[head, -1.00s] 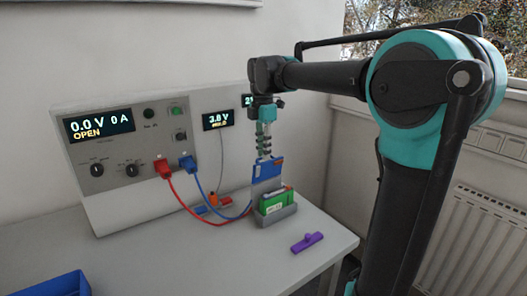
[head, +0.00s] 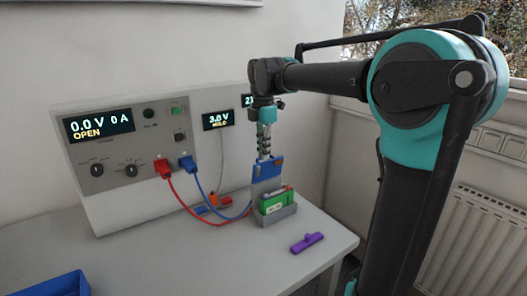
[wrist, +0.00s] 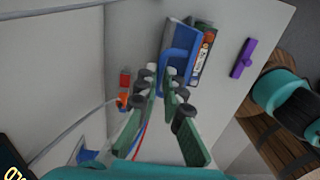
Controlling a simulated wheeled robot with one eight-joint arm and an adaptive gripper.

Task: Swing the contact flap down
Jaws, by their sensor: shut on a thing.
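The contact flap (head: 268,168) is a blue plate standing upright above the battery holder (head: 279,215), at the back of a green battery pack (head: 276,203). My gripper (head: 264,157) points down from above and is shut on the flap's upper edge. In the wrist view, my gripper (wrist: 171,80) has its green fingers reaching to the flap's blue handle-like edge (wrist: 178,58). The battery pack (wrist: 203,58) shows beside the flap there. The exact finger contact is partly hidden.
The cycler (head: 125,150) stands behind, reading 0.0 V, 0 A, OPEN. Red and blue leads (head: 186,205) run from it to the holder. A purple clip-like piece (head: 307,242) lies on the table at front right. A blue bin (head: 50,287) is at front left.

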